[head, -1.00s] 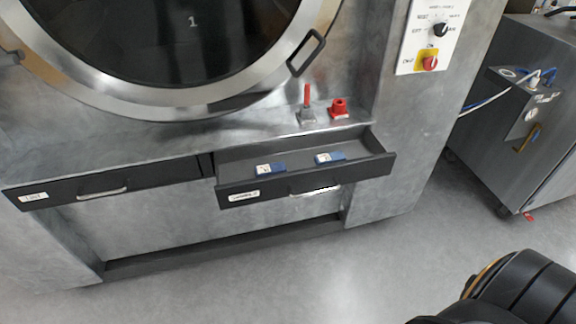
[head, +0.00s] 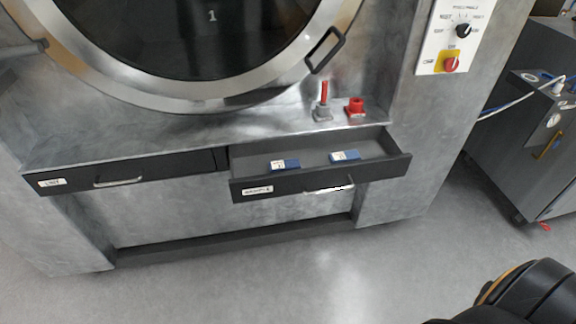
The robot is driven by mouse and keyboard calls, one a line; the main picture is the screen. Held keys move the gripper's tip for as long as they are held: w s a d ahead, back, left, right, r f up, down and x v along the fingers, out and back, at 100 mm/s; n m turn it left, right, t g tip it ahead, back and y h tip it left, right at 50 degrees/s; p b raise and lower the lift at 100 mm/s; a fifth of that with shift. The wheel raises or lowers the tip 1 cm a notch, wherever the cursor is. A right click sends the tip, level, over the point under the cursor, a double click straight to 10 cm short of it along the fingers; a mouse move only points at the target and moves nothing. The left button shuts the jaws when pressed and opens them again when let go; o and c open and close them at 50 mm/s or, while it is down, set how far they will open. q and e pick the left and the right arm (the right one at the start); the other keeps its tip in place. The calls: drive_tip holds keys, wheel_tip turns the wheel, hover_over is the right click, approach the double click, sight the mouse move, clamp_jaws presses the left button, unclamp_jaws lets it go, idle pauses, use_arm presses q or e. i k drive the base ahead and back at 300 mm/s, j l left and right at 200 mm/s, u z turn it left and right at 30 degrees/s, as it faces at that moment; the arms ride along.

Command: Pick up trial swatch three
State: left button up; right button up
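The right drawer (head: 377,167) of the washer stands open. Two small blue swatches with white labels lie inside it, a left swatch (head: 291,163) and a right swatch (head: 352,155), apart from each other. Their label markings are too small to read, so I cannot tell which is swatch three. Part of my dark arm shows at the bottom right corner, away from the drawer. Neither gripper is in view.
The left drawer (head: 133,179) is shut. Above are the round washer door (head: 170,98), a red lever (head: 323,95) and a red valve knob (head: 355,106). A control panel (head: 449,40) is at right, with a grey cabinet (head: 530,130) beyond. The floor (head: 280,285) in front is clear.

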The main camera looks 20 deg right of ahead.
sight(341, 157)
drive_tip(key=i+l, duration=0.15)
drive_tip(key=i, duration=0.3)
drive_tip(key=i+l, duration=0.15)
drive_tip(key=i, duration=0.3)
